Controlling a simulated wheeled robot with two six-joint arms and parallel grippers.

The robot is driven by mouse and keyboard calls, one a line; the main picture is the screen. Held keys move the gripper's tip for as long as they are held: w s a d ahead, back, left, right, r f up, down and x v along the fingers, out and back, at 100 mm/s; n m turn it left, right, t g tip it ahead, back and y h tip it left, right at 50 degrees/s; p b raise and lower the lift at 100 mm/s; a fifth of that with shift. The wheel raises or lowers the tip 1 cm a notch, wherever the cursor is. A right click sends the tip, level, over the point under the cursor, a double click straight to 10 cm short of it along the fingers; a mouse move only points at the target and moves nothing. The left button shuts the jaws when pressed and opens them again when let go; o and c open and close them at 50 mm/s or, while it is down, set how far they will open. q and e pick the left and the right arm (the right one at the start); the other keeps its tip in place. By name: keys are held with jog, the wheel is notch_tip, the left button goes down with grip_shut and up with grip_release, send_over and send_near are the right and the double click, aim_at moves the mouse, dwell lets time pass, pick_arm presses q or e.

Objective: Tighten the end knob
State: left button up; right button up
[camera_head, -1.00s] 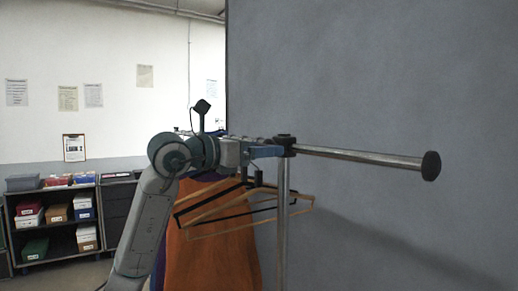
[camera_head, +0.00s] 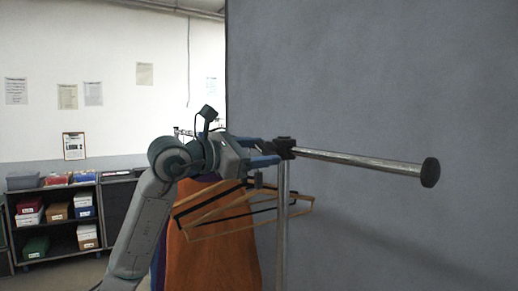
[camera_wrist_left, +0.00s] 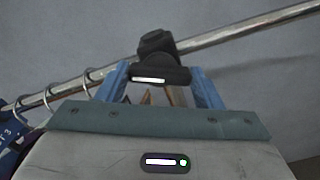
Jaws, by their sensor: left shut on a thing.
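A black knob (camera_wrist_left: 160,75) with a white stripe sits at the dark joint (camera_head: 284,148) where the metal rail (camera_head: 355,158) meets the upright post (camera_head: 283,220). My left gripper (camera_wrist_left: 160,84) has one blue finger on each side of this knob and is shut on it. In the head view my left gripper (camera_head: 273,151) reaches the joint from the left, its two fingers one above the other. A round black cap (camera_head: 430,172) closes the rail's free right end, well away from the gripper. My right gripper is not in view.
Wooden hangers (camera_head: 225,215) and an orange garment (camera_head: 215,250) hang just below my left gripper. Rings (camera_wrist_left: 88,88) sit on the rail in the wrist view. A grey wall (camera_head: 400,80) stands behind. A shelf with boxes (camera_head: 57,212) is far left.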

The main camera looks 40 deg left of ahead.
pick_arm(q)
jog(key=shift+m, duration=1)
jog(key=shift+m+p, duration=0.35)
jog(key=shift+m, duration=0.15)
jog(key=m+p, duration=0.1)
jog(key=m, duration=0.4)
jog(key=shift+m+p, duration=0.4)
jog(key=shift+m, duration=2.1)
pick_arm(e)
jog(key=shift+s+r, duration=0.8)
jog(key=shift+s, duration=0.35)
pick_arm(q)
jog(key=o, duration=1)
